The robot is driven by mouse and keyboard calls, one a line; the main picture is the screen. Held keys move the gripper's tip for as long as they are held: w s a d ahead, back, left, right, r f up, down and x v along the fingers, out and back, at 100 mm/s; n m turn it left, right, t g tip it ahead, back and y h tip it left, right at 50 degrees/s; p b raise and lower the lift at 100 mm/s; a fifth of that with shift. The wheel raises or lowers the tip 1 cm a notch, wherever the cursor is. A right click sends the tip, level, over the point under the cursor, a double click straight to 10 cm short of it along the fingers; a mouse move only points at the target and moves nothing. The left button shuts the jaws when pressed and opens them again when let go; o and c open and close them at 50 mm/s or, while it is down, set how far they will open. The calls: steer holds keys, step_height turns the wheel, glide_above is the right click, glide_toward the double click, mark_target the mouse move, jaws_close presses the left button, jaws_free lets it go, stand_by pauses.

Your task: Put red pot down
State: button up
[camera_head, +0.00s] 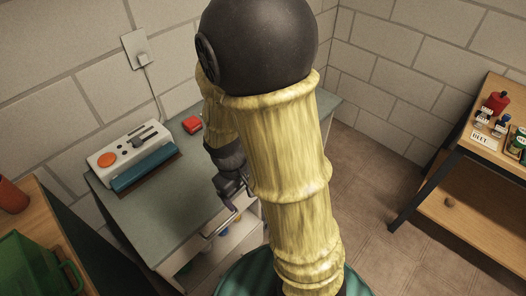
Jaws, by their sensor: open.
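My gripper (235,190) is open at the front edge of a grey-green topped cabinet, above a silver drawer handle. I see nothing held between its fingers, though my arm hides part of that area. A red pot-like thing (496,102) stands on the wooden bench at the right, far from my gripper. A reddish-brown cylinder (12,196) stands on a wooden surface at the left edge. I cannot tell for sure which of them is the red pot.
The cabinet top (150,222) holds a white device (128,146) with a blue front and a small red object (192,125). A green crate (32,266) sits lower left. The right bench (465,160) carries small bottles and a label card. Tiled floor (370,200) between is clear.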

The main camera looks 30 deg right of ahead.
steer(key=w+d+f+n+g+h+b, duration=0.1)
steer(key=w+d+f+n+h+b, duration=0.2)
steer(key=f+n+h, duration=0.55)
steer(key=w+a+n+t+h, duration=0.1)
steer(key=w+n+t+h, duration=0.1)
steer(key=w+n, duration=0.1)
steer(key=w+a+n+t+h, duration=0.1)
steer(key=w+n+t+h, duration=0.1)
steer(key=w+n+t, duration=0.1)
steer(key=w+r+n+t+h+b, duration=0.1)
steer(key=w+n+t+h, duration=0.1)
steer(key=w+n, duration=0.1)
steer(key=shift+w+a+n+t+h, duration=0.3)
steer(key=shift+w+a+n+h, duration=0.05)
steer(key=shift+a, duration=0.05)
steer(key=shift+d, duration=0.15)
steer(key=x, duration=1.1)
steer(key=shift+w+d+p, duration=0.15)
steer(key=shift+d+p, duration=0.15)
steer(key=shift+d, duration=0.2)
steer(key=shift+w+d, duration=0.1)
